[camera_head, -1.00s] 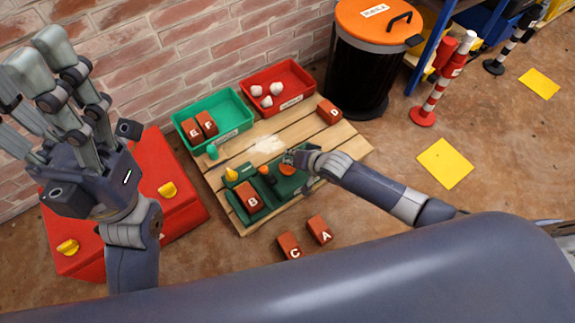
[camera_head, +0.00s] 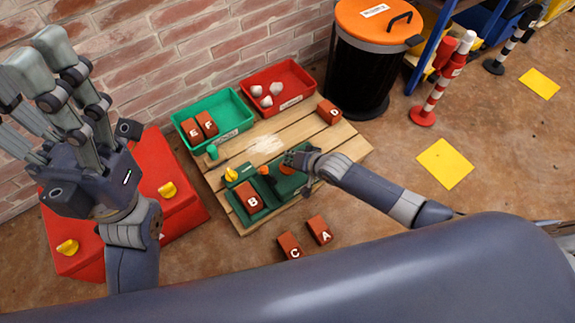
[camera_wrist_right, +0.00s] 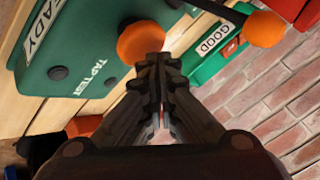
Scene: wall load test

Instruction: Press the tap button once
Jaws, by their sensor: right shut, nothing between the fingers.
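The green tap test unit (camera_head: 291,186) stands on the wooden pallet, with an orange round button (camera_head: 286,169) on it. In the right wrist view the unit's face (camera_wrist_right: 85,60) reads "TAP TEST", and the orange button (camera_wrist_right: 140,40) is just beyond my fingertips. My right gripper (camera_head: 292,158) is shut and empty, right at the button. In the wrist view its closed tips (camera_wrist_right: 154,66) overlap the button's lower edge; I cannot tell whether they touch. My left gripper (camera_head: 48,62) is open and empty, raised at the left over the red box.
Brick B (camera_head: 252,202) sits in a green holder left of the unit. A green bin (camera_head: 236,133) with bricks E and F and a red bin (camera_head: 305,78) with white lumps stand behind. Brick D (camera_head: 329,112) is at the back right. Bricks A (camera_head: 320,229) and C (camera_head: 290,246) lie in front.

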